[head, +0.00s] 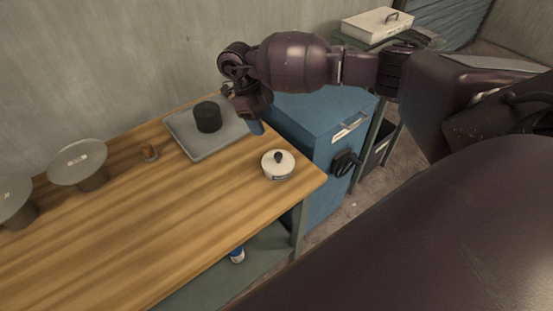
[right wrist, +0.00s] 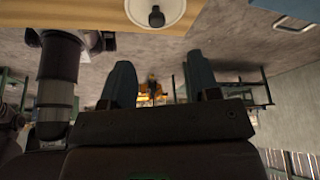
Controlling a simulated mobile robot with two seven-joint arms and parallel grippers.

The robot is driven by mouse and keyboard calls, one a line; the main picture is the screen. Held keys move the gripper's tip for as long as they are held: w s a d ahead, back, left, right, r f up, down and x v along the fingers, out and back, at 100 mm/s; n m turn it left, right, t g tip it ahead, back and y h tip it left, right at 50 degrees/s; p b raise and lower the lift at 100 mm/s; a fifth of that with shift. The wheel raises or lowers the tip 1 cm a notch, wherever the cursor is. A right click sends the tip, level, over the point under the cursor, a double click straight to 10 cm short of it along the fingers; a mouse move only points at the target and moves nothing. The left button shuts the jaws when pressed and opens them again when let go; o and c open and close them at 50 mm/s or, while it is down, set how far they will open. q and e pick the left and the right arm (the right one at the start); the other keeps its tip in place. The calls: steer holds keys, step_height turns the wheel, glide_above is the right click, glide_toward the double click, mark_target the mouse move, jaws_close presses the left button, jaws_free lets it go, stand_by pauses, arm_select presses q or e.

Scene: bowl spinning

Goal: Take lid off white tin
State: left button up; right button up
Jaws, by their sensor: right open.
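The white tin (head: 278,174) stands upright near the right front corner of the wooden table. Its white lid (head: 285,161) with a dark knob is on top. My right gripper (head: 256,127) is above the table's right edge, behind and a little left of the tin, apart from it. In the right wrist view its two blue fingers (right wrist: 160,85) are spread with nothing held between them. A white shape with a dark knob at that view's top edge looks like the tin, partly cut off. My left gripper is not in view.
A blue cabinet (head: 325,125) stands beside the table's right end. The table's middle is clear.

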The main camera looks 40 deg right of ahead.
glide_above(278, 155)
steer(key=w, duration=0.3)
steer(key=f, duration=0.5)
steer(key=shift+s+a+f, duration=0.1)
steer(key=shift+s+a, duration=0.1)
steer(key=shift+a, duration=0.15)
steer(key=shift+s+p+x, duration=0.1)
steer(key=shift+p+x, duration=0.1)
steer(key=shift+x, duration=1.05)
steer(key=shift+s+p+x, duration=0.15)
steer(key=shift+p+x, duration=0.05)
steer(key=shift+x, duration=1.1)
steer(key=shift+a, duration=0.2)
steer(key=c, duration=1)
